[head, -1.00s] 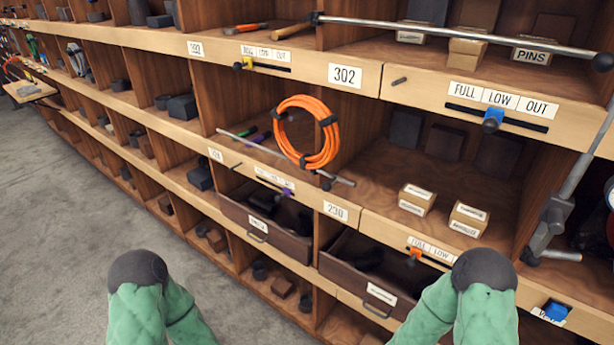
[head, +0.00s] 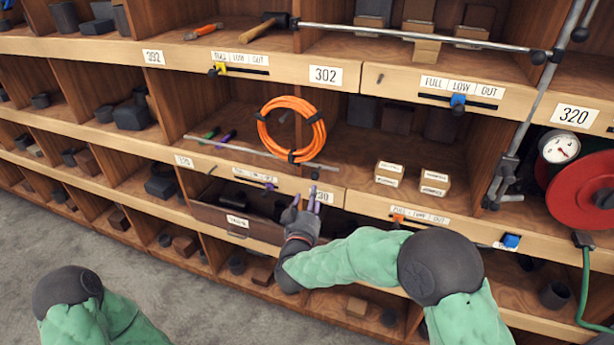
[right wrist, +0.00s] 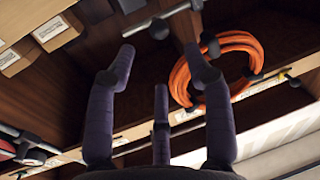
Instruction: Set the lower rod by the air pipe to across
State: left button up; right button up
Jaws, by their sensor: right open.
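The lower grey rod (head: 235,150) runs across the front of the middle bay, passing in front of the shelf. It slopes slightly down to the right, with a dark knob near its right end. An orange hose coil (head: 290,128) hangs in front of it. My right gripper (head: 303,203) is open and empty just below the rod's right end, by the 230 label. In the right wrist view its fingers (right wrist: 158,65) are spread, with the orange coil (right wrist: 222,70) beyond and a rod end (right wrist: 170,16) with dark knobs above. My left gripper is out of view.
An upper rod (head: 410,37) crosses the shelf above. An upright rod (head: 550,90) stands at the right, beside a gauge (head: 559,146) and a red reel (head: 585,190). Small boxes (head: 389,173) sit right of the coil. A drawer (head: 238,222) lies below the rod.

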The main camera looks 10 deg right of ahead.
aim_at(314, 180)
jog(key=b+x, duration=0.1)
jog(key=x, duration=0.8)
jog(key=shift+d+f+b, duration=0.1)
jog(key=shift+f+b, duration=0.05)
jog(key=shift+b, duration=0.15)
jog(key=shift+x, duration=0.8)
grip_shut()
